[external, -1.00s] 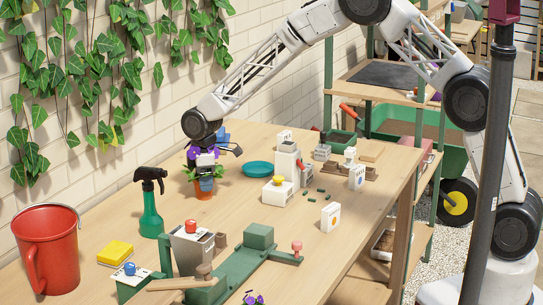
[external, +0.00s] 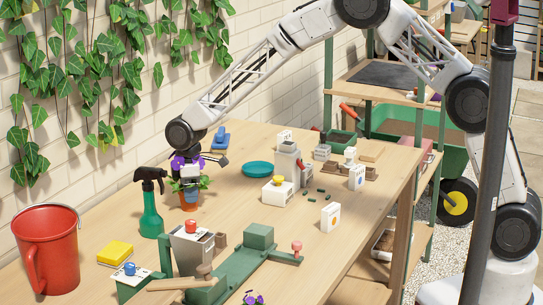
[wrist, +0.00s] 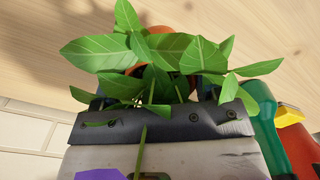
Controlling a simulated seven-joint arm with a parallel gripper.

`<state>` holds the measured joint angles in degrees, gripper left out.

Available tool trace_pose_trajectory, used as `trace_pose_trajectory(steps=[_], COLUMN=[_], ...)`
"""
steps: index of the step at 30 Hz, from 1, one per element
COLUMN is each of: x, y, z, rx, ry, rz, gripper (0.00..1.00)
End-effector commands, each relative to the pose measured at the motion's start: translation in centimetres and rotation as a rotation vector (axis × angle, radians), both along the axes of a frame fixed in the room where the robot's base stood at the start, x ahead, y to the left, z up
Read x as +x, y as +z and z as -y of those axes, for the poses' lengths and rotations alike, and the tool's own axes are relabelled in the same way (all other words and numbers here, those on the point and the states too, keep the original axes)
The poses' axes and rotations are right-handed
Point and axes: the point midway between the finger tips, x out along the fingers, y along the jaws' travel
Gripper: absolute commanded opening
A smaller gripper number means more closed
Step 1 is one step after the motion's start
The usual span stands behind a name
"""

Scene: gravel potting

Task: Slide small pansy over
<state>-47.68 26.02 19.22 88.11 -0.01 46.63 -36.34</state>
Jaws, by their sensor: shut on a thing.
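The small pansy (external: 188,201) has purple flowers and green leaves in a small terracotta pot. It is upright at the wall side of the bench, just right of the green spray bottle. My gripper (external: 190,182) is shut on the pansy from above, and its fingertips are partly hidden by leaves. In the wrist view, green leaves of the pansy (wrist: 150,52) spread in front of my gripper (wrist: 165,118), with an orange bit of pot behind them. I cannot tell if the pot touches the bench.
The green spray bottle (external: 151,205) stands close on the left, with a red bucket (external: 47,245) and yellow sponge (external: 115,253) beyond. A grey box (external: 192,245) and green fixture (external: 258,240) stand nearer the camera. A teal saucer (external: 258,169) lies to the right. Bench between is clear.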

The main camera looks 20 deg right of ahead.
Motion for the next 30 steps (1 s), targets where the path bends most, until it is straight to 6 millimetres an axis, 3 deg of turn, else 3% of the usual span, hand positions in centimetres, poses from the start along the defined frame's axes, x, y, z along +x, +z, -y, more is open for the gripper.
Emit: trace_pose_trajectory(steps=[15,30], x=[-2.9,-3.6], y=[0.0,0.0], z=[-2.9,-3.6], rx=[0.000,0.000], ry=[-0.001,0.000], rz=[0.000,0.000], gripper=[0.38,0.38])
